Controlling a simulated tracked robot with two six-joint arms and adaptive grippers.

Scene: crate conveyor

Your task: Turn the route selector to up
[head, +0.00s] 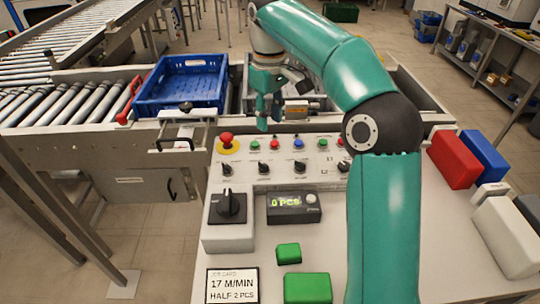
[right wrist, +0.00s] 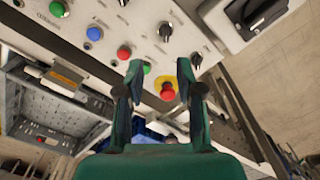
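The control panel (head: 285,155) carries a row of small black selector knobs: one at the left (head: 227,170), one beside it (head: 263,167), and a third (head: 299,167); another is partly behind my right arm. Their labels are too small to read, so I cannot tell which is the route selector. A larger black rotary knob (head: 231,207) sits on a grey box in front. My right gripper (head: 268,112) hangs above the panel's back edge, apart from the knobs. In the right wrist view its two fingers (right wrist: 162,78) are spread and empty. My left gripper is out of view.
A red emergency stop (head: 226,138) and coloured buttons line the panel. A blue crate (head: 184,83) stands on the conveyor behind. A display box (head: 293,207), green blocks (head: 307,288) and a job card (head: 232,285) lie in front. Red and blue blocks (head: 455,160) are at right.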

